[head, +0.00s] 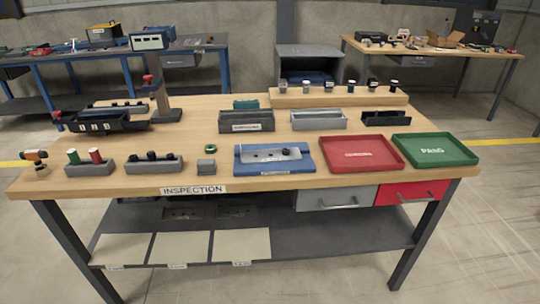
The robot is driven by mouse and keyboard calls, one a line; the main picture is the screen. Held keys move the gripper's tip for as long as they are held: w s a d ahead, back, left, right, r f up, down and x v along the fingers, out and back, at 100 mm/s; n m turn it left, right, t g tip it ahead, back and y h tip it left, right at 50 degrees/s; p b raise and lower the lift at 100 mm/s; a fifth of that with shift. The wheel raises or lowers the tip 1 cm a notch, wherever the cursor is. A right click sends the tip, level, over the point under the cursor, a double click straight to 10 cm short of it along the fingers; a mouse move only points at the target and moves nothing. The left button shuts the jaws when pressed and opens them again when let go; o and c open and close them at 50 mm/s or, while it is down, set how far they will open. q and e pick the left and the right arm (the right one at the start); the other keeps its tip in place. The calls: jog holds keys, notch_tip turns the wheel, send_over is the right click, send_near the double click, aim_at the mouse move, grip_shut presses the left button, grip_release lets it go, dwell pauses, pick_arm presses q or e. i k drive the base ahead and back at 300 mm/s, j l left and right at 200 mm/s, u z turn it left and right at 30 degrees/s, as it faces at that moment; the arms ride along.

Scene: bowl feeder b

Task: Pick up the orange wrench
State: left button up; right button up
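A small orange and dark tool (35,155) sits at the front left corner of the inspection table (190,189), on a small wooden-coloured stand or base. It is the only orange hand tool I can make out on this table. It is too small to tell for certain that it is the wrench. Neither of my grippers shows in the head view, and nothing is seen touching the tool.
Right of the tool stand a grey holder (90,168) with green and red pieces and another grey holder (153,164). A blue fixture (273,158), a red tray (360,153) and a green tray (435,149) line the front. Bins and a grey column (158,100) stand behind.

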aim_at(43, 170)
jog(key=i+l, duration=0.15)
jog(key=i, duration=0.35)
jog(key=i+l, duration=0.1)
jog(key=i, duration=0.4)
jog(key=u, duration=1.85)
jog(key=i+j+z, duration=0.15)
jog(key=i+j, duration=0.15)
jog(key=j, duration=0.15)
